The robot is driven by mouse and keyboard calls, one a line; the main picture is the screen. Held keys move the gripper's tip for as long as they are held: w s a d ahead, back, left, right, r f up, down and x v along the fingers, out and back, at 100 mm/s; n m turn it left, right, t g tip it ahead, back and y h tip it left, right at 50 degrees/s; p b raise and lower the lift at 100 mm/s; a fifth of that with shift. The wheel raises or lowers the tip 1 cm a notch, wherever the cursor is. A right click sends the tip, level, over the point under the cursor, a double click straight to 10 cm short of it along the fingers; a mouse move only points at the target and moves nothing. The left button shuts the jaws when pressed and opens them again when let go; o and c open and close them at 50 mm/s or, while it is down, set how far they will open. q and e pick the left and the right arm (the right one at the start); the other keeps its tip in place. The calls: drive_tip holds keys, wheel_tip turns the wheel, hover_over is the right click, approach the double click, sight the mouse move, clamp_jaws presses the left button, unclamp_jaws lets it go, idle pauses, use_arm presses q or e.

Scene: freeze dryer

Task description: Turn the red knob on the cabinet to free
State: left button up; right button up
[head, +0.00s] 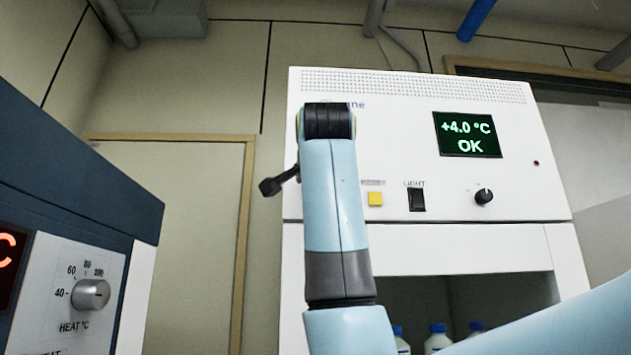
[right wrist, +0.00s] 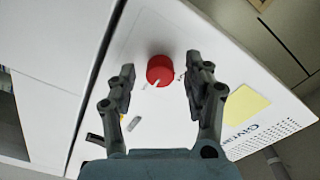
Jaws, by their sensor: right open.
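The red knob (right wrist: 160,70) shows in the right wrist view on the white front panel of the cabinet (head: 400,110). A white pointer line on its lower left edge points toward the lower left. Small pale labels lie beside and below it, too small to read. My right gripper (right wrist: 160,77) is open, with one finger on each side of the knob and a gap visible to each; whether they overlap it in depth I cannot tell. In the head view my right arm hides the knob, and only a dark part of the gripper shows left of the arm. My left gripper is not in view.
The cabinet carries a green display (head: 467,134) reading +4.0 °C OK, a yellow button (head: 375,199), a LIGHT switch (head: 417,200) and a black dial (head: 484,197). White bottles (head: 438,339) stand in its opening. A dark blue unit with a HEAT dial (head: 91,295) stands at left.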

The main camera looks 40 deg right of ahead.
clamp_jaws()
idle(0.3)
drive_tip(key=shift+n+p, duration=1.85)
drive_tip(key=shift+n, duration=7.15)
